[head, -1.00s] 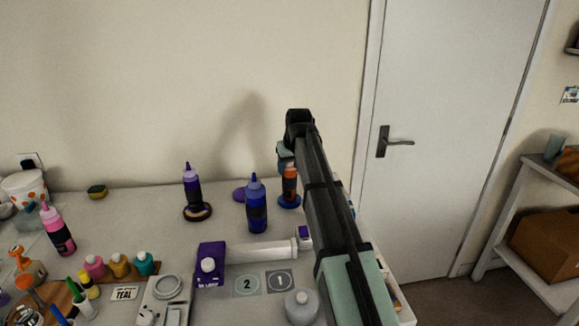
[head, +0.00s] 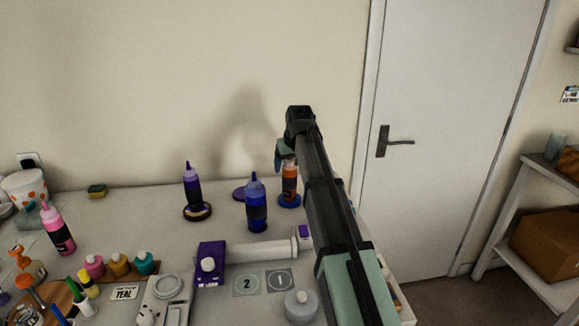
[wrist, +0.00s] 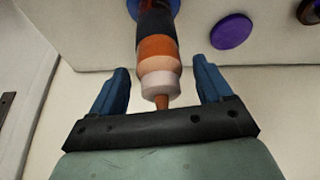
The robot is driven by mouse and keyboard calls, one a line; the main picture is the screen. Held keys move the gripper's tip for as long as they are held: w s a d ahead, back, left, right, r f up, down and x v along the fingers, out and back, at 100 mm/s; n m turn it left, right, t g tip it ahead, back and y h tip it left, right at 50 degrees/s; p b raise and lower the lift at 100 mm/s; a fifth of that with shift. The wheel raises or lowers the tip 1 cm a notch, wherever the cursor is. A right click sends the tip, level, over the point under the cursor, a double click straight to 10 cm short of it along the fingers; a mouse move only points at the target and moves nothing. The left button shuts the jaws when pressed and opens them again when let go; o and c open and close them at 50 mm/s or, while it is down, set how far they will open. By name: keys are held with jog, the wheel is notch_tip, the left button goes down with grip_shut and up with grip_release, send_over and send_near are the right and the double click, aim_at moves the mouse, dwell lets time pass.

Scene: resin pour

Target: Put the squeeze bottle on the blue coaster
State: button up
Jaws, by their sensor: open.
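The orange squeeze bottle (head: 290,172) with a dark band stands upright on the blue coaster (head: 289,205) at the table's right side. In the wrist view the bottle (wrist: 156,48) shows its white cap and orange nozzle toward me, and a bit of the blue coaster (wrist: 172,5) is seen at its base. My gripper (head: 281,160) is by the bottle's top in the head view. In the wrist view its blue fingers (wrist: 160,70) are spread on either side of the cap, with gaps on both sides.
A blue bottle (head: 256,205) stands left of the coaster, near an empty purple disc (head: 240,194). A purple bottle (head: 192,188) stands on a dark round coaster farther left. A white cylinder (head: 262,252) lies in front. Bare table is visible between the bottles.

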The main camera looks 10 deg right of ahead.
jog(key=v, duration=1.1)
